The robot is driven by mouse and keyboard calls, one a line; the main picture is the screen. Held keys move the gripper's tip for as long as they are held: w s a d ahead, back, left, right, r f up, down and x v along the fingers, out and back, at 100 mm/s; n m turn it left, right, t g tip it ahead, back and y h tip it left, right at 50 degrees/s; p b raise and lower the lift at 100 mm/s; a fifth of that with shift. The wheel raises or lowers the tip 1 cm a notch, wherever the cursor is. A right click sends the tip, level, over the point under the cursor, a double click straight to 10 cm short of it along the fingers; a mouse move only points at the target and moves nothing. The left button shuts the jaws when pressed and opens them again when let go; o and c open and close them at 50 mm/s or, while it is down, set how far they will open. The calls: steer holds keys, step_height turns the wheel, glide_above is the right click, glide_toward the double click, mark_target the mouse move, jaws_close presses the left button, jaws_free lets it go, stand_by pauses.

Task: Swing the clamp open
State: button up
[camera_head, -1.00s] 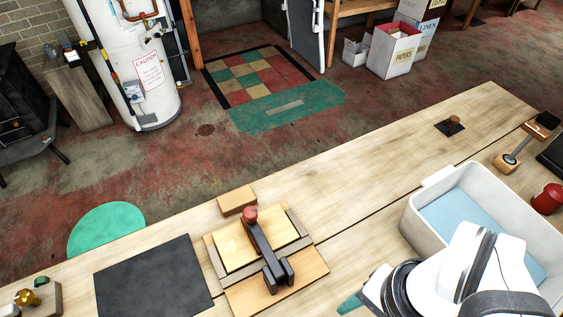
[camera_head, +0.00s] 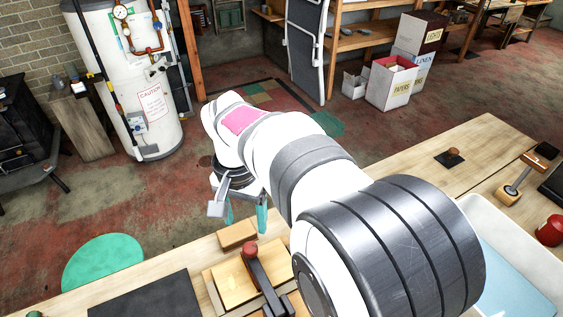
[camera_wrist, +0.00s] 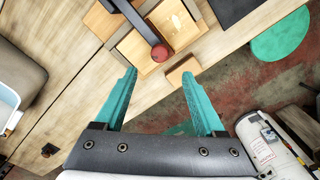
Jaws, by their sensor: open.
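The clamp is a dark lever arm (camera_head: 262,277) with a red ball knob (camera_head: 250,248) at its end, lying across a wooden block on the workbench. In the wrist view the clamp arm (camera_wrist: 128,20) runs down from the top to its red knob (camera_wrist: 159,53). My gripper (camera_head: 246,217) hangs at the bench's far edge, beyond the knob and the small wood block. In the wrist view my gripper's teal fingers (camera_wrist: 158,74) are wide apart, pointing toward the knob, with nothing between them. My arm hides part of the bench right of the clamp.
A small wood block (camera_head: 237,235) sits just beyond the knob and also shows in the wrist view (camera_wrist: 182,69). A black mat (camera_head: 145,296) lies left of the clamp. A white bin (camera_head: 523,235) with a blue bottom stands at right.

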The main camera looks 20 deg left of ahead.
mark_target(250, 246)
step_height(250, 246, down, 10)
steer(key=shift+f, duration=0.25)
jaws_close()
stand_by(1.3)
